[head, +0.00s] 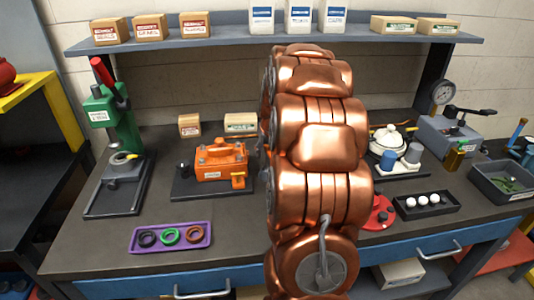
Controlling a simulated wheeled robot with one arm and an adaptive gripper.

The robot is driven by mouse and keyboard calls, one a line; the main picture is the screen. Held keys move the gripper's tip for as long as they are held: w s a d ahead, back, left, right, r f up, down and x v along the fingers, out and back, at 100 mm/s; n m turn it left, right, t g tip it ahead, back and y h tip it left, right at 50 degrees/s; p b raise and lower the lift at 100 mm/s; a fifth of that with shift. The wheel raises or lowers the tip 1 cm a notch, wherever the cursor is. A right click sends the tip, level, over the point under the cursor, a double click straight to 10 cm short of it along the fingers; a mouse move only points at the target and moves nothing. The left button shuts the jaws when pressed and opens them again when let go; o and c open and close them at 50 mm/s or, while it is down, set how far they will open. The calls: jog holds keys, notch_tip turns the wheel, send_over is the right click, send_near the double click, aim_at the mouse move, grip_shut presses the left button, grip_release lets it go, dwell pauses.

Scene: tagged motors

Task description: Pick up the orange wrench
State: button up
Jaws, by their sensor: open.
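I cannot make out an orange wrench in the head view. My own copper arm stands upright across the middle and hides part of the workbench (270,258) behind it. My gripper is not visible. The clearest orange thing is a boxy motor-like unit (220,162) on a dark base plate, left of my arm. A thin upright item with an orange top (518,128) stands at the far right edge, too small to identify.
A green press (113,125) stands at the left. A purple tray (136,243) holds three rings near the front. Right of my arm are a red round part (378,217), a black tray (430,211) with white balls and a grey bin (500,190). A shelf (230,40) carries boxes.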

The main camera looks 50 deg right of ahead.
jog(key=shift+f, duration=0.15)
jog(key=shift+c, duration=0.2)
grip_shut()
dwell(0.3)
